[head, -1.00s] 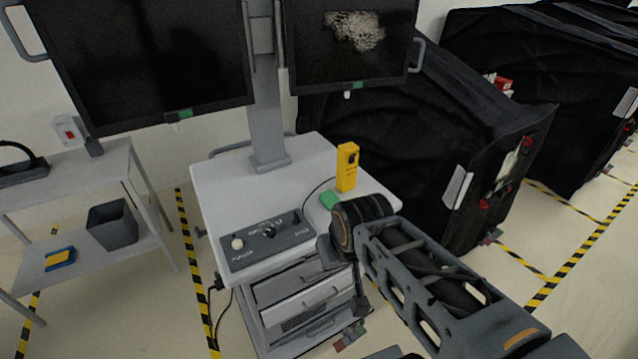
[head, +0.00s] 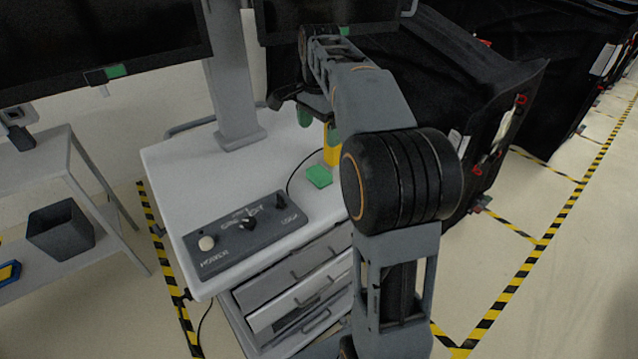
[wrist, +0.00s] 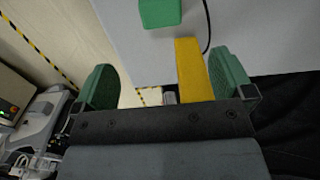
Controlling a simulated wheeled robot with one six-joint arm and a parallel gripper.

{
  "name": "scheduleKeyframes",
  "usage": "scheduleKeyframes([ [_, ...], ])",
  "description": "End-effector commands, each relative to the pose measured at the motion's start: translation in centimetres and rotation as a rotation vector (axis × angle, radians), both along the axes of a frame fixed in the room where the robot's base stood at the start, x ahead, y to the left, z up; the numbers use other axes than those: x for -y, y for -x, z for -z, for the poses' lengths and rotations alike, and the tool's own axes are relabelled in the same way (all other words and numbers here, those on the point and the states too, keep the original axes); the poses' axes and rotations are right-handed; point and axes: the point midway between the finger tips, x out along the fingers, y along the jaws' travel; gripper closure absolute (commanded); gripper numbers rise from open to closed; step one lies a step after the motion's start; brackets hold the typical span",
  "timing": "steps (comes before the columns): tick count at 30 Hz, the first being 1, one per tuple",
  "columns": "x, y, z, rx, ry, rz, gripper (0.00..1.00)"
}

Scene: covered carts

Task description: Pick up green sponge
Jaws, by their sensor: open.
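The green sponge (head: 319,176) lies flat on the white cart top (head: 175,160), right of the grey control box. It also shows at the top edge of the wrist view (wrist: 160,12), partly cut off and beyond the fingertips. My gripper (head: 318,126) is open, with its green fingers hanging above the back right of the cart, behind the sponge. In the wrist view my gripper (wrist: 165,78) has a wide gap between its fingers, and the sponge is outside that gap.
A yellow device (head: 331,153) stands beside the sponge, partly hidden by my arm; in the wrist view it shows near the right finger. A control box (head: 245,233) with knobs sits on the cart. Monitors (head: 100,40) hang above. Black covered carts (head: 480,90) stand to the right.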

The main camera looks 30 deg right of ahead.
Motion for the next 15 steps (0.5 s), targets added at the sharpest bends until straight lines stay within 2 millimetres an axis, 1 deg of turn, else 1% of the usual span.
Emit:
scheduleKeyframes([
  [1,0.2,-0.2,0.9,-0.006,-0.002,0.017,0.01],
  [9,0.4,-0.3,5.5,-0.012,-0.003,0.037,0.01],
  [12,0.3,-0.3,6.9,-0.011,-0.003,0.036,0.01],
  [15,0.3,-0.3,7.8,-0.010,-0.002,0.035,0.01],
])
